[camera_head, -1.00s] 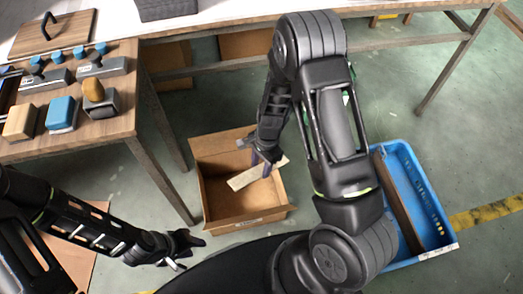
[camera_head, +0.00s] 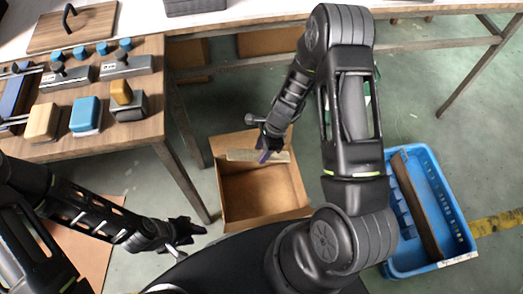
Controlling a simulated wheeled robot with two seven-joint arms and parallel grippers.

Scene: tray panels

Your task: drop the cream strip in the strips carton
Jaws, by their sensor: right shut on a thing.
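The cream strip (camera_head: 238,155) is held by my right gripper (camera_head: 264,152), at the far end of the open cardboard carton (camera_head: 263,222). It lies roughly level across the carton's far part, its long side nearly left to right. My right gripper is shut on it, with its fingertips partly hidden by the hand. I cannot tell how high the strip is above the carton floor. The carton stands on the floor, and the part of its inside that shows is bare. My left gripper (camera_head: 190,232) is left of the carton, apart from it; its finger gap is unclear.
A wooden table (camera_head: 150,128) with blocks and tools stands at the left. A blue crate (camera_head: 440,190) with a brown plank (camera_head: 417,205) is on the right. A long bench (camera_head: 410,22) runs behind. Green floor lies between the carton and crate.

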